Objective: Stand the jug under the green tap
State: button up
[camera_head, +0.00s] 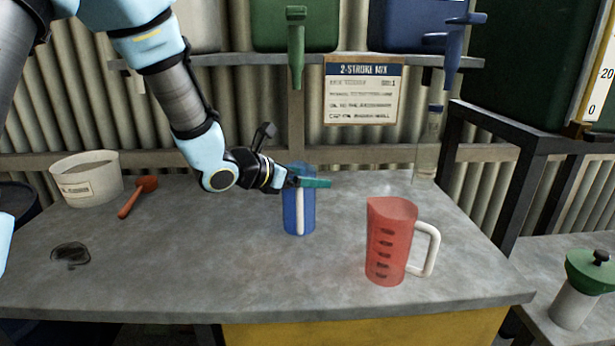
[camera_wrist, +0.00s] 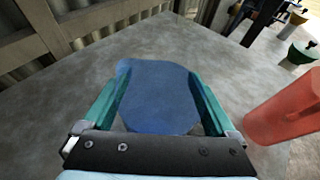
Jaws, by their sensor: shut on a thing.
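A blue jug (camera_head: 299,209) with a white handle strip facing the camera is upright at the middle of the bench. My gripper (camera_head: 312,183) is shut on its upper part from the left. In the wrist view the jug (camera_wrist: 160,98) fills the space between the two teal fingers. I cannot tell whether its base touches the bench. The green tap (camera_head: 296,50) hangs from a green tank (camera_head: 295,25) on the shelf, well above the jug and nearly in line with it. How far forward of the tap the jug is, I cannot tell.
A red jug (camera_head: 390,240) with a white handle stands to the right, near the front; it also shows in the wrist view (camera_wrist: 285,108). A blue tap (camera_head: 455,50) hangs at right. A white tub (camera_head: 87,178) and a red scoop (camera_head: 138,196) are at left. The left-front bench is mostly clear.

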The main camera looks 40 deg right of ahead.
jog(key=shift+f, duration=0.1)
jog(key=o, duration=1.5)
jog(key=b+v, duration=0.3)
jog(key=v, duration=0.9)
jog(key=shift+a, duration=0.1)
